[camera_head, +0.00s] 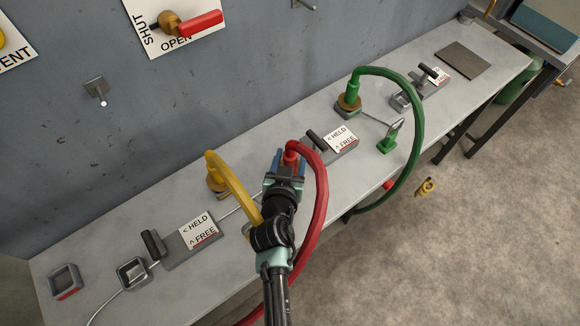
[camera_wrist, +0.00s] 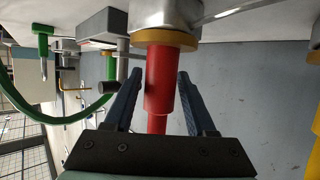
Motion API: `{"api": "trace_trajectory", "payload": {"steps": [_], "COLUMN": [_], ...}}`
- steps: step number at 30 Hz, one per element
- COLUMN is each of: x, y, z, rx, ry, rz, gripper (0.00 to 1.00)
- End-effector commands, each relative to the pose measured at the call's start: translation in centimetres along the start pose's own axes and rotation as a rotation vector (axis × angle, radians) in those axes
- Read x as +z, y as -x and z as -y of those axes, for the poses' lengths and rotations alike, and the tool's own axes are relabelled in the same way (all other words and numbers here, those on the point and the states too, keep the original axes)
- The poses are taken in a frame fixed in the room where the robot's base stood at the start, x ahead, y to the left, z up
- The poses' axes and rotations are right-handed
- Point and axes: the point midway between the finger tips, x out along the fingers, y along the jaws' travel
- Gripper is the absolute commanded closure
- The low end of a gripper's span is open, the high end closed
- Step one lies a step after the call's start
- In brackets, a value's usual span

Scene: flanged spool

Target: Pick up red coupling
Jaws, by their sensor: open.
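The red coupling (camera_head: 291,150) is at the end of a red hose, on the bench in the middle of the head view. In the wrist view the red coupling (camera_wrist: 159,80) is a red cylinder against a brass collar (camera_wrist: 165,38) on a grey metal fitting. My gripper (camera_head: 287,162) is at the coupling. In the wrist view its two blue fingers (camera_wrist: 158,76) are apart, one on each side of the coupling, with visible gaps. The gripper is open. In the head view my gripper hides the lower part of the coupling and its fitting.
The red hose (camera_head: 321,200) loops down right beside my arm. A yellow hose (camera_head: 232,180) stands close on the left, and a green hose (camera_head: 418,130) arches at right. Lever blocks with HELD/FREE labels (camera_head: 199,231) sit along the bench. The grey wall (camera_head: 200,110) is behind.

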Motion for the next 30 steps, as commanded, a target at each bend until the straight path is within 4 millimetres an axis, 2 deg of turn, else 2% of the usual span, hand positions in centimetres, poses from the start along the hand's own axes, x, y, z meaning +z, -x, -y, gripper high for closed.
{"api": "trace_trajectory", "payload": {"steps": [3,6,15,24,30], "x": [0.0,0.0,0.1,0.1,0.1], "y": [-1.5,-2.2,-2.5,-2.5,-2.5], "z": [0.0,0.0,0.0,0.0,0.0], "rx": [0.001,0.000,0.000,0.000,0.000], "ry": [-0.001,-0.001,-0.001,-0.001,-0.001], "rz": [-0.001,-0.001,0.000,0.000,0.001], "gripper": [0.44,0.44,0.44,0.98,1.00]}}
